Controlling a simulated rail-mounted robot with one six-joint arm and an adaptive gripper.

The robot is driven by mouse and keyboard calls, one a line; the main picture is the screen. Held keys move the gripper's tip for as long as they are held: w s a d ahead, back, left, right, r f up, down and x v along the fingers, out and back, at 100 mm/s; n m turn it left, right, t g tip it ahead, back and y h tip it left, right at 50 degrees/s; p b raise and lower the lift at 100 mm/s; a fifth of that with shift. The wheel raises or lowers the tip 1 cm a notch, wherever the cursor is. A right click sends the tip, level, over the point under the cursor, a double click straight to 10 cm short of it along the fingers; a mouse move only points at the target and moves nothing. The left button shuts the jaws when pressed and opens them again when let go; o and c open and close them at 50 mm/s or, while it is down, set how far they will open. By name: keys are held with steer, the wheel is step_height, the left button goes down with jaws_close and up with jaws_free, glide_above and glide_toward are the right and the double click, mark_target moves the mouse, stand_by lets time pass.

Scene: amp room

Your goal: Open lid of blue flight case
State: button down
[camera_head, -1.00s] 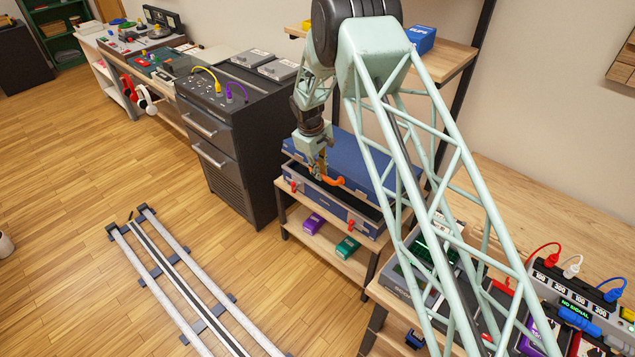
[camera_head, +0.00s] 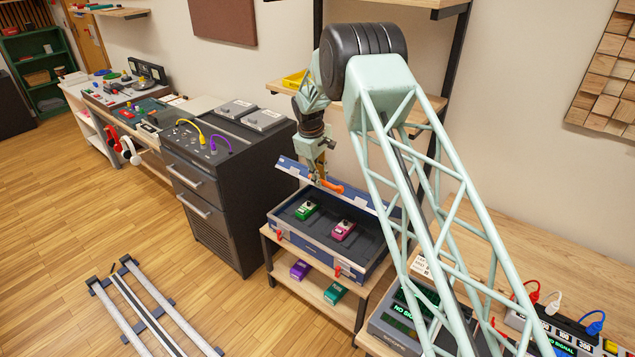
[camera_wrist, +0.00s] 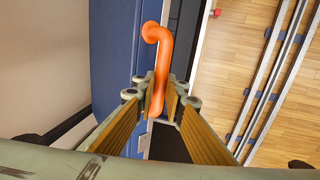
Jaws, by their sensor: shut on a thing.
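The blue flight case (camera_head: 283,243) stands on a shelf unit with its lid (camera_head: 293,168) raised well up, leaning back toward the wall. Its dark interior shows, holding a green pedal (camera_head: 306,210) and a pink pedal (camera_head: 343,230). My gripper (camera_head: 322,181) is at the lid's edge, shut on the orange handle (camera_head: 334,188). In the wrist view the orange handle (camera_wrist: 160,70) sits between my fingers, against the blue lid (camera_wrist: 110,60). My arm hides the right part of the lid and case.
Red latches (camera_head: 338,271) sit on the case front. Purple (camera_head: 299,270) and teal (camera_head: 334,293) pedals lie on the shelf below. A dark cabinet (camera_head: 220,190) stands close on the left. A shelf with a yellow bin (camera_head: 294,79) is above. Floor in front is open around the rails.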

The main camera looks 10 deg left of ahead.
steer(key=shift+d+f, duration=0.35)
steer(key=shift+d, duration=0.05)
steer(key=c, duration=3)
jaws_free()
steer(key=shift+o, duration=0.4)
steer(key=shift+w+d, duration=0.15)
steer(key=shift+d, duration=0.1)
steer(key=shift+a+r, duration=0.1)
steer(key=shift+a, duration=0.15)
steer(key=shift+a+r, duration=0.1)
steer(key=shift+r, duration=0.1)
steer(key=shift+a+r, duration=0.15)
steer(key=shift+r, duration=0.3)
step_height(320, 180, up, 10)
steer(key=s, duration=0.2)
steer(key=shift+s+a+r, duration=0.15)
steer(key=shift+a+r, duration=0.05)
steer(key=shift+a, duration=0.05)
